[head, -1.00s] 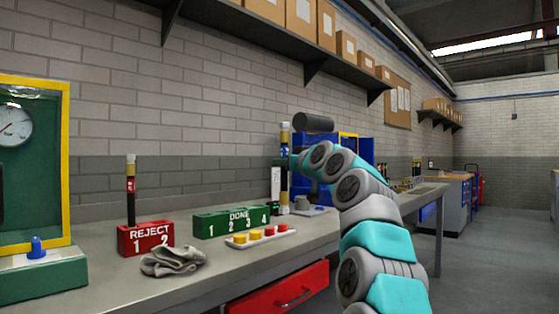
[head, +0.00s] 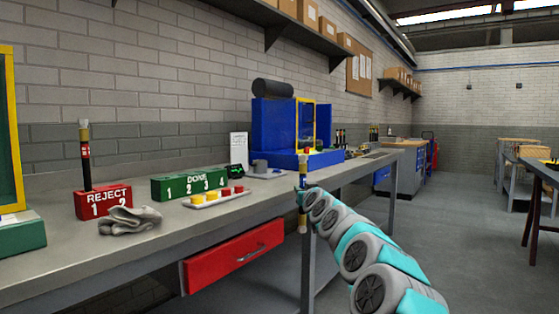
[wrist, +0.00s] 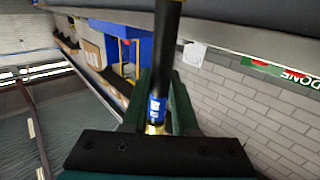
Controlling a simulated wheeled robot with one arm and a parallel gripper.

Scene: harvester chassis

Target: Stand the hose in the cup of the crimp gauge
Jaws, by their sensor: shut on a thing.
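My gripper (head: 303,189) is shut on a hose, which hangs roughly upright in front of the bench's front edge. The hose's brass lower end (head: 303,222) shows below the fingers. In the wrist view the held hose (wrist: 167,45) is black with a blue band and a brass ring, between the dark fingers (wrist: 160,112). The crimp gauge (head: 268,175) sits on the bench behind and left of my gripper. Its grey cup (head: 260,166) looks empty, though its inside is hidden. A small box with a green display (head: 236,170) stands beside it.
A red REJECT block (head: 103,202) holds another black hose (head: 86,165) with a red band. A green DONE block (head: 188,184) has no hoses.

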